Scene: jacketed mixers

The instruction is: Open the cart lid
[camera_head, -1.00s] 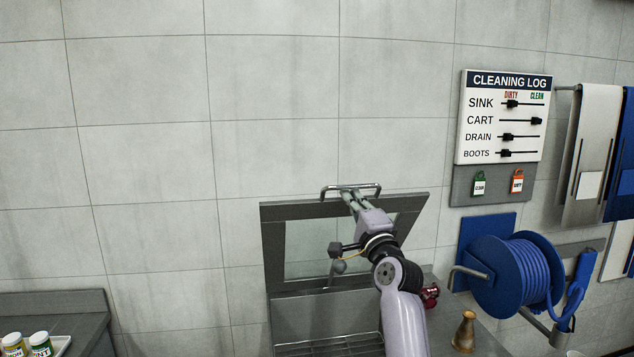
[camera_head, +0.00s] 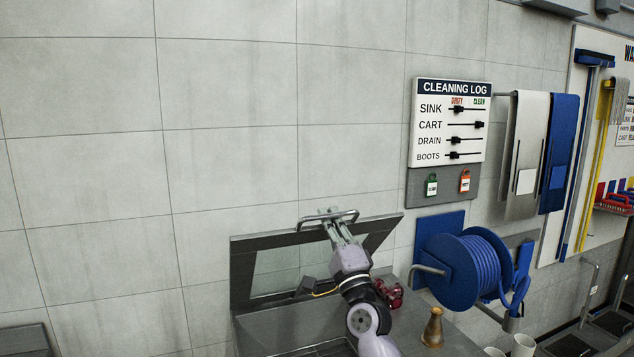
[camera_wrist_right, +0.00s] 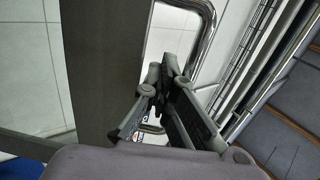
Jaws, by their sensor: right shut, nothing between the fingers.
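The cart lid (camera_head: 245,245), a dark grey frame with a glassy panel, stands raised at a steep tilt in front of the tiled wall. A metal bar handle (camera_head: 312,219) runs along its top edge. My right gripper (camera_head: 333,217) is at the handle, its fingers shut with nothing between them; part of the handle is hidden behind it. In the right wrist view, the shut fingers (camera_wrist_right: 164,82) lie beside the lid's frame (camera_wrist_right: 105,65) and near the chrome handle loop (camera_wrist_right: 209,30); I cannot tell whether they touch. My left gripper is not in view.
A red valve-like part (camera_head: 389,293) and a brass cone (camera_head: 433,328) are right of my arm. A blue hose reel (camera_head: 465,268) and the cleaning log board (camera_head: 450,122) are on the wall farther right. The wall left of the lid is bare.

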